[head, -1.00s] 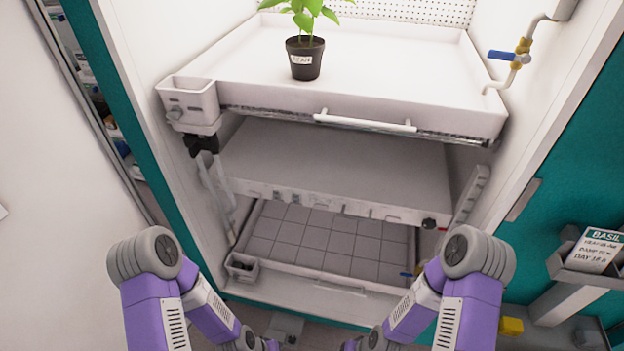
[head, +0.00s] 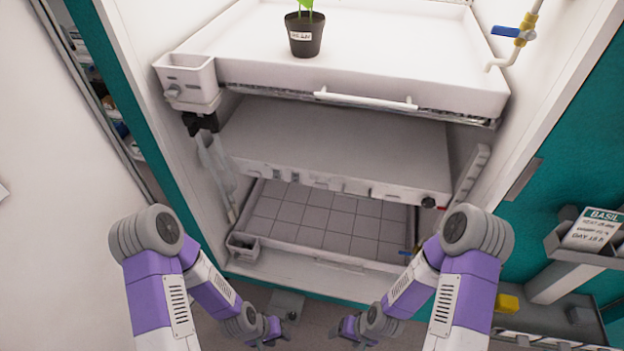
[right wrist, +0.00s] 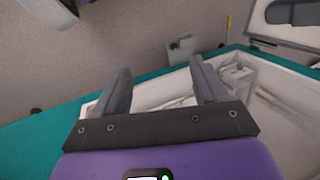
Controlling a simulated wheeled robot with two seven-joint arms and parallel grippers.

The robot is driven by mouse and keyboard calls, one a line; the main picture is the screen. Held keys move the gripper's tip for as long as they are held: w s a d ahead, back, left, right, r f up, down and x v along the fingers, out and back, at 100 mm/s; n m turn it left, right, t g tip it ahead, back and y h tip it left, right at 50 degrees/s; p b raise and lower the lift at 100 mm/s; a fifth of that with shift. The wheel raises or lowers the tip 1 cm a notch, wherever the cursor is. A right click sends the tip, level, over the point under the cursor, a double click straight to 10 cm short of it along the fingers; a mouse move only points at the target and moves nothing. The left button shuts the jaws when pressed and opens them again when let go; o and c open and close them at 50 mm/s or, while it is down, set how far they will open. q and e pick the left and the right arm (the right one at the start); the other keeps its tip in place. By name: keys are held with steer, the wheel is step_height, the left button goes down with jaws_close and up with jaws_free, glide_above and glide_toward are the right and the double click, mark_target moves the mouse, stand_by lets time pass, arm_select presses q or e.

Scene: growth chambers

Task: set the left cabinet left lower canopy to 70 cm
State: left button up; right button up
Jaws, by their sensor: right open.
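The lower canopy is a flat grey panel (head: 335,145) hanging level inside the cabinet, between the upper tray and the lower tray. Its front edge carries small fittings and a dark knob (head: 428,201) at the right end. A slotted upright rail (head: 468,175) stands beside its right end. My left gripper (head: 282,333) is low in the head view, in front of the cabinet and apart from the canopy; its jaws are too small to read. My right gripper (head: 345,329) is also low in front of the cabinet. In the right wrist view it is open and empty (right wrist: 160,85).
The upper white tray (head: 240,75) holds a potted plant (head: 304,35) and has a front handle (head: 365,98). The lower tray (head: 320,256) has a gridded floor. A blue-handled valve (head: 506,31) is at upper right. A BASIL card (head: 594,229) stands in a holder at right.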

steer(key=shift+c, duration=0.9)
steer(key=shift+w+d+f, duration=0.1)
steer(key=shift+w, duration=0.25)
steer(key=shift+c, duration=1.2)
steer(key=w+n+t+h, duration=0.1)
steer(key=w, duration=0.1)
steer(key=w+d+n+t+h, duration=0.1)
steer(key=w, duration=0.2)
steer(key=w+d+f+n+h, duration=0.1)
steer(key=w, duration=0.2)
steer(key=shift+w+d+n+t+p, duration=0.2)
steer(key=shift+w+n+t+p, duration=0.05)
steer(key=shift+n+t+p, duration=0.15)
steer(key=shift+c, duration=1)
steer(key=n+t+h+p, duration=0.1)
steer(key=n+t+h, duration=0.8)
steer(key=n+h, duration=0.15)
glide_toward(357, 196)
steer(key=f+x, duration=0.1)
steer(key=x, duration=0.2)
steer(key=shift+t, duration=0.3)
steer(key=b+x, duration=0.1)
steer(key=x, duration=0.6)
